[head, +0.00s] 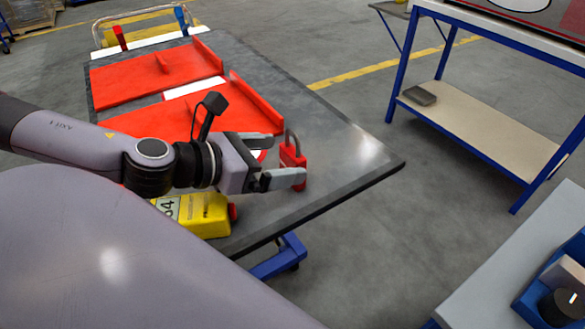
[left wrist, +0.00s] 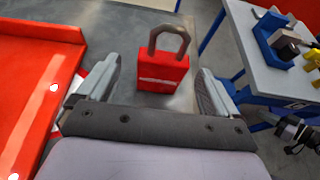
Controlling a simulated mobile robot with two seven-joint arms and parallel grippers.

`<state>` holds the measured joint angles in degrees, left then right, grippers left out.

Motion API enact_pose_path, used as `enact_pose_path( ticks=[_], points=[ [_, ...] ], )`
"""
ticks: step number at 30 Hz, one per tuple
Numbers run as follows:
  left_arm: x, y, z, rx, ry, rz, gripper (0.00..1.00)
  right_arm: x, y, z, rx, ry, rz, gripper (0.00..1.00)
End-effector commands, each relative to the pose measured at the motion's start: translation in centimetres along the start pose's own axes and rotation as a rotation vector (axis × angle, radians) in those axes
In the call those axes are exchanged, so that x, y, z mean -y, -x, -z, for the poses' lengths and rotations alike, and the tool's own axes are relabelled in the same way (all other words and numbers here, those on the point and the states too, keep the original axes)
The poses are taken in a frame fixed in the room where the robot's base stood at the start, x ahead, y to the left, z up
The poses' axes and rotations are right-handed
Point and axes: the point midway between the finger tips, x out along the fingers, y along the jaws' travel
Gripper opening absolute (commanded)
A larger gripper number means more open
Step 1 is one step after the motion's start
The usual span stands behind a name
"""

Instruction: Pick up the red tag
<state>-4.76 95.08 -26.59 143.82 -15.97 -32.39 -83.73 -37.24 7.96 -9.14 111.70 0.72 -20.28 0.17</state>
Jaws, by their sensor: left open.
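A red padlock-shaped piece (head: 293,167) with a grey shackle stands upright on the dark tabletop (head: 340,150). It is the only thing I see that may be the red tag, though a small red-and-white piece (head: 259,155) shows partly hidden behind my gripper. My left gripper (head: 286,160) is open, with its fingers to either side of the padlock. In the left wrist view the padlock (left wrist: 162,73) is between and just beyond the open fingertips (left wrist: 160,82).
Red metal panels (head: 155,80) lie on the table left of the padlock. A yellow item (head: 205,214) with a red cap sits nearer the table's front edge. A blue-legged workbench (head: 480,125) stands apart on the right. The tabletop right of the padlock is clear.

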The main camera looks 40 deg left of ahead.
Motion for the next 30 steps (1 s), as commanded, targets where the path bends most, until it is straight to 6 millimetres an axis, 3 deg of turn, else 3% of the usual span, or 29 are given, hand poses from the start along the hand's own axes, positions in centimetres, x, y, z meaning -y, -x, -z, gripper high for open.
enact_pose_path(
  ticks=[11,30],
  points=[
    [0.0,-0.8,-0.1,0.003,0.006,-0.002,0.94,0.0,-0.2,-0.4,0.001,0.0,0.0,0.0],
    [0.2,-4.9,-0.2,0.002,0.005,0.0,0.94,0.0,0.6,0.7,0.001,0.001,0.0,0.0]
  ],
)
